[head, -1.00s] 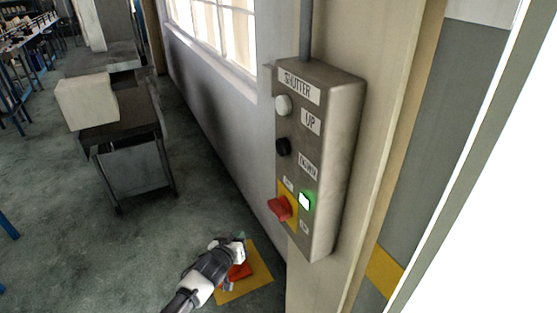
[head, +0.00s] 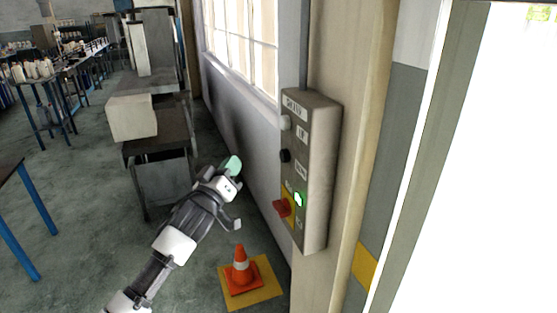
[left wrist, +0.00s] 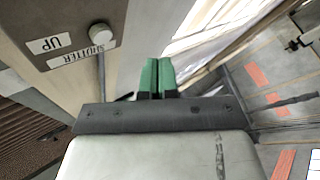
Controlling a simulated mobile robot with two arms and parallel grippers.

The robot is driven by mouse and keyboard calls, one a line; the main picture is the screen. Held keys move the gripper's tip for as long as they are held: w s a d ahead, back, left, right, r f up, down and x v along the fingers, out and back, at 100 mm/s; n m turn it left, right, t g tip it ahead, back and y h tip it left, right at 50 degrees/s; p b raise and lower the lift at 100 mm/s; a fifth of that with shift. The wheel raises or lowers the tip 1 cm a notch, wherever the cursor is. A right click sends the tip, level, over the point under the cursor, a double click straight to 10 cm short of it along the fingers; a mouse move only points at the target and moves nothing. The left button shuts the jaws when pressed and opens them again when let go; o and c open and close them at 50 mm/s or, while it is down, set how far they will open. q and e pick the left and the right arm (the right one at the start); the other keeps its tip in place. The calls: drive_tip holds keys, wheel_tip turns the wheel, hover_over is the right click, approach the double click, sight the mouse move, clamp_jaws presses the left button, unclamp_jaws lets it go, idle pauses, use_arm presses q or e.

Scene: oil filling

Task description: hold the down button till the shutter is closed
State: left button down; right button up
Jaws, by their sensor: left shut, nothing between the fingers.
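The grey shutter control box (head: 318,170) is mounted on the beige pillar in the head view. It carries a white UP button (head: 286,122), a black DOWN button (head: 285,156), a green lit lamp (head: 298,199) and a red switch (head: 282,208) on yellow. My left gripper (head: 232,165) is shut and empty, with green fingertips, left of the box and apart from it. In the left wrist view the gripper fingers (left wrist: 157,76) are together, and the UP button (left wrist: 102,34) shows at upper left; the DOWN button cannot be made out there. My right gripper is not in view.
An orange cone (head: 240,267) stands on a yellow floor square below the box. A dark cart (head: 160,180) with a pale block (head: 132,117) stands left of my gripper. A bright opening (head: 490,170) lies at the right.

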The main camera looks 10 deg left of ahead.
sight(285, 156)
use_arm(q)
drive_tip(key=w+d+b, duration=0.3)
drive_tip(key=w+d, duration=0.2)
drive_tip(key=d, duration=0.2)
drive_tip(key=shift+w, duration=0.15)
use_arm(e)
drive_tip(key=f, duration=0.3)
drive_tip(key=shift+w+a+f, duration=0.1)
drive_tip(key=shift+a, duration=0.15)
use_arm(q)
drive_tip(key=shift+f, duration=0.1)
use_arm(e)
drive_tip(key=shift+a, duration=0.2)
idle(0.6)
use_arm(q)
drive_tip(key=shift+d, duration=0.15)
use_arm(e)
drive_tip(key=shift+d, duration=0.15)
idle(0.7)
use_arm(q)
drive_tip(key=shift+w+d, duration=0.2)
drive_tip(key=shift+d, duration=0.1)
